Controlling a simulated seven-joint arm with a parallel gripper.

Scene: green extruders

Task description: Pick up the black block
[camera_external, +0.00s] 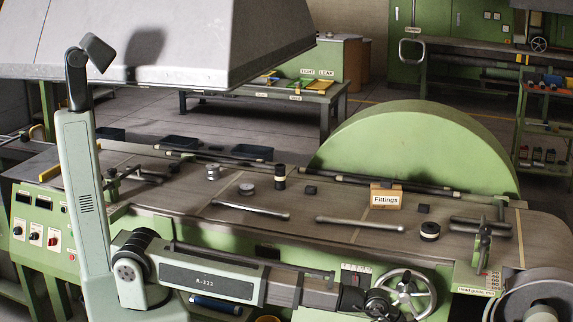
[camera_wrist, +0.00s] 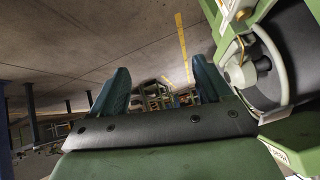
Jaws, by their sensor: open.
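Small black blocks lie on the brown worktop in the external view. One black block (camera_external: 310,190) is near the middle, right of a dark upright cylinder. Another black block (camera_external: 423,209) is right of the Fittings box, and a dark piece (camera_external: 386,185) shows at that box's top edge. I cannot tell which one the task names. My gripper (camera_wrist: 159,68) is open and empty in the wrist view, its two dark teal fingers apart. In the external view my arm reaches low along the bench front, and its fingers cannot be made out. No block shows in the wrist view.
The worktop (camera_external: 340,235) holds a Fittings box (camera_external: 386,198), a dark cylinder (camera_external: 280,177), a round black-and-silver part (camera_external: 430,230), silver knobs (camera_external: 213,171) and metal bars (camera_external: 361,221). A handwheel (camera_external: 406,294) is beside my arm's end. A large green disc housing (camera_external: 415,145) rises behind.

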